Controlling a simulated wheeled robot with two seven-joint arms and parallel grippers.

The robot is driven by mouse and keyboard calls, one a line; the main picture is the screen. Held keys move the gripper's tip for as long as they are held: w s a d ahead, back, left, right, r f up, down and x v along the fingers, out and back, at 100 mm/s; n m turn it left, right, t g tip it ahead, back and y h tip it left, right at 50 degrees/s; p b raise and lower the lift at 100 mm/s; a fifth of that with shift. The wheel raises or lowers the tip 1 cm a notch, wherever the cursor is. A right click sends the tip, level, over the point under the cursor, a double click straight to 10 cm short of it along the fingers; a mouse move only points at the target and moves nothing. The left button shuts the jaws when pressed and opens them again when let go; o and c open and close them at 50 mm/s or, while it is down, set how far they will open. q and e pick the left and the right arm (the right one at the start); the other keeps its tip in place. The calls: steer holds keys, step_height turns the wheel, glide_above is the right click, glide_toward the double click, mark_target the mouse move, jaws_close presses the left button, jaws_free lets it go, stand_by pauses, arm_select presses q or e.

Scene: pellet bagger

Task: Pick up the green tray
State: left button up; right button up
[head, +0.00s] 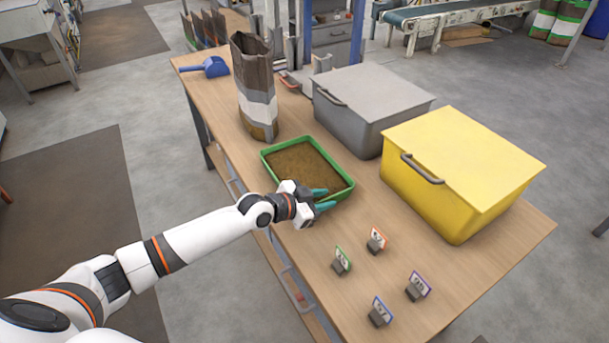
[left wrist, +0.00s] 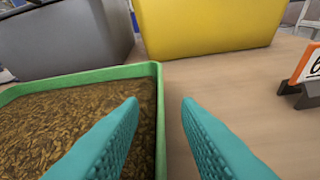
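The green tray (head: 335,163) lies on the wooden table and holds brown pellets. It also shows in the left wrist view (left wrist: 90,76), filling the lower left. My left gripper (head: 327,198) is at the tray's near right corner. Its two teal fingers are apart in the left wrist view (left wrist: 160,108), with the tray's right wall between them. The left finger is over the pellets and the right finger is outside the tray. Nothing is gripped. Contact with the wall cannot be told. My right gripper is in neither view.
A yellow bin (head: 465,160) and a grey bin (head: 370,105) stand right of and behind the tray. An open sack (head: 257,95) stands behind it, with a blue scoop (head: 212,67) farther left. Several label stands, one orange-edged (head: 376,241), occupy the near table.

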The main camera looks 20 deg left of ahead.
arm_select(q)
steer(key=shift+w+d+f, duration=0.1)
jaws_close()
